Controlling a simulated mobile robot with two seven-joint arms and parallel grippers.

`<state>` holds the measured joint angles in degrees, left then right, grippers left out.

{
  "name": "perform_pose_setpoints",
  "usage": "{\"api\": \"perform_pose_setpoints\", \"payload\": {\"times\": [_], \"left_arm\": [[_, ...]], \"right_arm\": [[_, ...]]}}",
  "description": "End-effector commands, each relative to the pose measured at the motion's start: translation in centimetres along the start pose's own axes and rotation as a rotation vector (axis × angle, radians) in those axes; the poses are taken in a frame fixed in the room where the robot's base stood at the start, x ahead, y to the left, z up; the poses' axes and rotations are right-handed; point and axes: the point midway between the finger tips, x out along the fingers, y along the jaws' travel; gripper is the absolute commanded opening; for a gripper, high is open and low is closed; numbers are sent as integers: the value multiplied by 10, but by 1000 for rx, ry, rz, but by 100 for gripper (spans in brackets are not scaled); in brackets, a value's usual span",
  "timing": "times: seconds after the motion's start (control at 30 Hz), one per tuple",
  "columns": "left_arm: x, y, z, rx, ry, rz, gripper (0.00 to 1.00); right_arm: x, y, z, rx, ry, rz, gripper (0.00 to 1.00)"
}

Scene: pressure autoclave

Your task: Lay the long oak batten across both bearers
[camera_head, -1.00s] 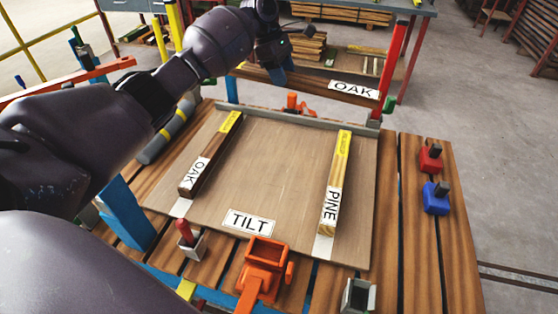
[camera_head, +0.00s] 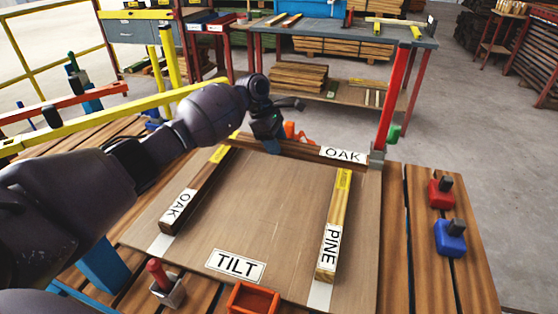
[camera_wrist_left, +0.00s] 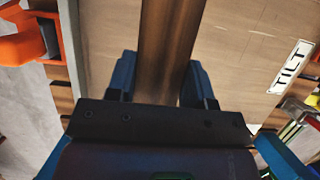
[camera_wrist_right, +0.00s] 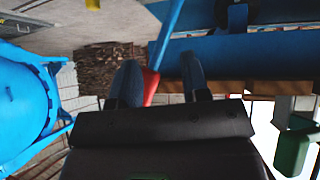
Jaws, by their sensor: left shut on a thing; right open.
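The long oak batten (camera_head: 300,150) lies crosswise at the far edge of the tilt board (camera_head: 255,205), with an OAK label near its right end. My left gripper (camera_head: 270,143) is shut on it left of the label. In the left wrist view the batten (camera_wrist_left: 168,40) runs between the fingers. Two bearers lie lengthwise on the board: one marked OAK (camera_head: 200,188) at left, one marked PINE (camera_head: 335,225) at right. The batten appears beyond their far ends; I cannot tell its height or whether it touches anything. My right gripper (camera_wrist_right: 160,75) is open and empty, outside the head view.
A red post (camera_head: 395,95) stands at the board's far right corner. Red (camera_head: 441,190) and blue (camera_head: 450,237) clamps sit on the slatted bench at right. A yellow rail (camera_head: 100,120) crosses at left, behind my left arm. An orange clamp (camera_head: 252,299) is at the near edge.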

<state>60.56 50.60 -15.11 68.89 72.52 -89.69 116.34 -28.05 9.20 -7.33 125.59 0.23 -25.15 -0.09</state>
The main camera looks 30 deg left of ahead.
Motion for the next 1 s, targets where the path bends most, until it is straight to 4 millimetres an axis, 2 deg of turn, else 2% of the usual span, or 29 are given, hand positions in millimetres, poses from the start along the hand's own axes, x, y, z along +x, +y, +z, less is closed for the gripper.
{"api": "perform_pose_setpoints", "payload": {"times": [0.17,0.4,0.5,0.73,1.0], "left_arm": [[4,1,-2,2,-2,5,8],[40,0,-16,0,0,-4,8],[53,0,-22,-1,0,-4,8],[52,1,-21,3,-3,6,8],[54,1,-22,3,-3,7,8]], "right_arm": [[1,0,2,-4,-2,-1,43],[4,-2,17,-28,-24,-4,43],[4,-3,14,-39,-14,-6,43],[6,-3,-3,-49,24,-7,43],[8,-3,-6,-48,29,-8,43]]}}
